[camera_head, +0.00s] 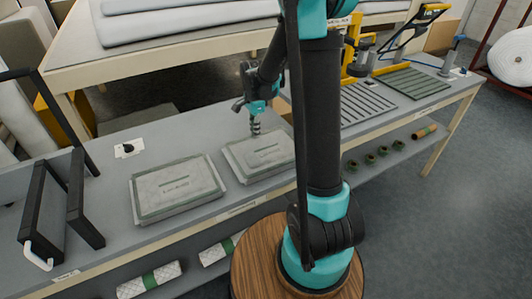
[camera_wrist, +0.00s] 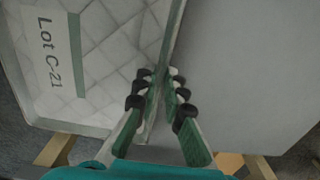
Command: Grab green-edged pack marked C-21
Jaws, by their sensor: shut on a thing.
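The pack marked "Lot C-21" (camera_wrist: 100,60) fills the left of the wrist view. In the head view my gripper (camera_head: 256,128) points down at the far edge of the right-hand pack (camera_head: 266,157), which lies flat on the grey bench. Its label is too small to read there.
A second grey pack (camera_head: 175,188) lies on the bench just left. A black frame with handles (camera_head: 62,205) stands at the bench's left end. Slatted panels (camera_head: 414,83) and a yellow device lie to the right. Rolls (camera_head: 150,280) rest on the lower shelf.

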